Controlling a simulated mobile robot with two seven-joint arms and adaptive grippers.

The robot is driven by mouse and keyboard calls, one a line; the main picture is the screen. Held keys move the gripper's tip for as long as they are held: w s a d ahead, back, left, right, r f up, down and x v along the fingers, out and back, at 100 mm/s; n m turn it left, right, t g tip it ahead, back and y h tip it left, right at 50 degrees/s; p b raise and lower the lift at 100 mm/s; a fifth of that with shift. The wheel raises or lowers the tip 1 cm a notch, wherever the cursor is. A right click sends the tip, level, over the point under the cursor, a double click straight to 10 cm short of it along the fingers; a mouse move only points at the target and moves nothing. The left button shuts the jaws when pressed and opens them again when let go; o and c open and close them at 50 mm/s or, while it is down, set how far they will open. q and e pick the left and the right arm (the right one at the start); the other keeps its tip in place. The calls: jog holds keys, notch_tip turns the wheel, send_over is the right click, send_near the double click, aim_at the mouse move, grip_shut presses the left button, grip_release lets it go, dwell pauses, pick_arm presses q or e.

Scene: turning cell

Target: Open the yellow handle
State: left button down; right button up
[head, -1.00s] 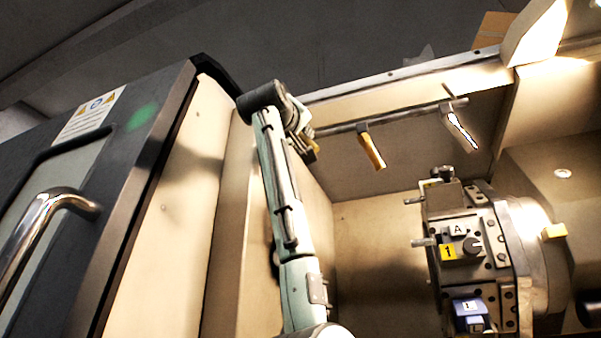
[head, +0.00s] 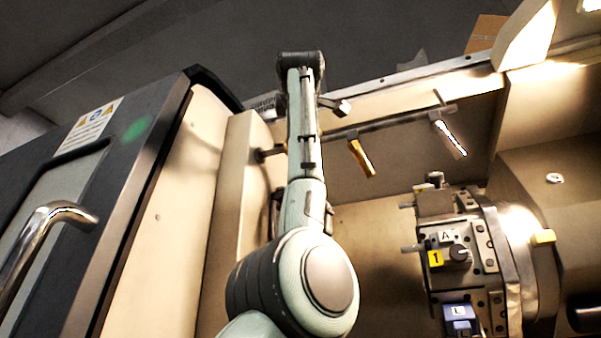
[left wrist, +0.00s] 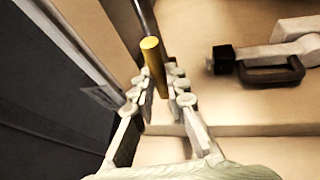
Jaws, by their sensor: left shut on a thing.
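The yellow handle (left wrist: 152,62) shows in the left wrist view between the two fingers of my left gripper (left wrist: 158,85), with its round end facing the camera. The fingers are shut on it. Behind it runs a grey pipe (left wrist: 146,16). In the head view my left arm hides most of the gripper and the held handle. Another yellow handle (head: 361,158) hangs free on the bar (head: 390,121) right of my arm. A silver handle (head: 449,138) hangs further right on that bar. My right gripper is not in view.
A tool turret (head: 462,258) stands at the lower right. The machine door (head: 140,160) with a chrome grab handle (head: 45,222) fills the left. Cream walls enclose the bar. A pale part with a dark handle (left wrist: 270,73) shows right in the wrist view.

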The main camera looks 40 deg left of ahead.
pick_arm(q)
jog(key=shift+r+n+g, duration=0.2)
jog(key=shift+n+g, duration=0.1)
jog(key=shift+n, duration=0.3)
jog(key=c, duration=1.5)
grip_release()
jog(key=v, duration=1.2)
